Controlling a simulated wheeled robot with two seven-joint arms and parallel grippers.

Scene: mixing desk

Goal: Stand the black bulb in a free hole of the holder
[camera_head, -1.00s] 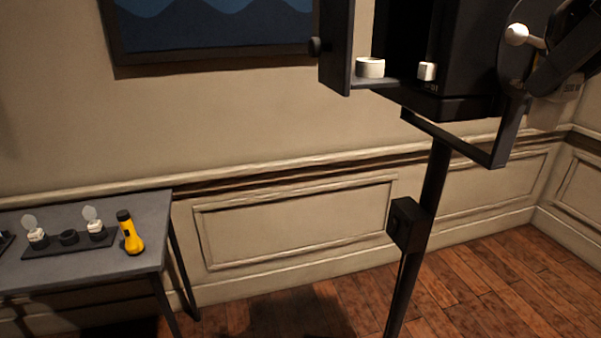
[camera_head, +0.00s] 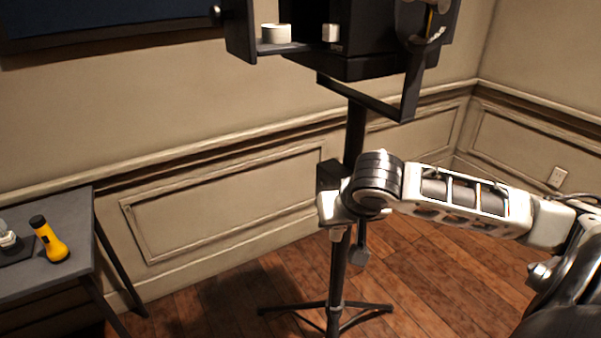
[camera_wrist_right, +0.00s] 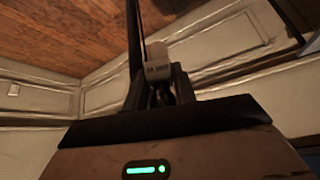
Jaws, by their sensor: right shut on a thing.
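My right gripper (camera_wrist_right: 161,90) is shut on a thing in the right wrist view. A white block (camera_wrist_right: 158,58) with dark lettering shows just beyond its fingertips, with a dark part between the fingers. This may be the black bulb, but the dark part is too shadowed to be sure. In the head view my right arm reaches in from the right to the middle, in front of the stand. The dark holder (camera_head: 17,250) is cut off by the left edge, with a white-based piece (camera_head: 8,238) in it. Its other holes are out of view. My left gripper is not in view.
A grey desk (camera_head: 78,222) is at the left, with a yellow torch (camera_head: 52,243) near its right end. Wooden floor lies between desk and stand.

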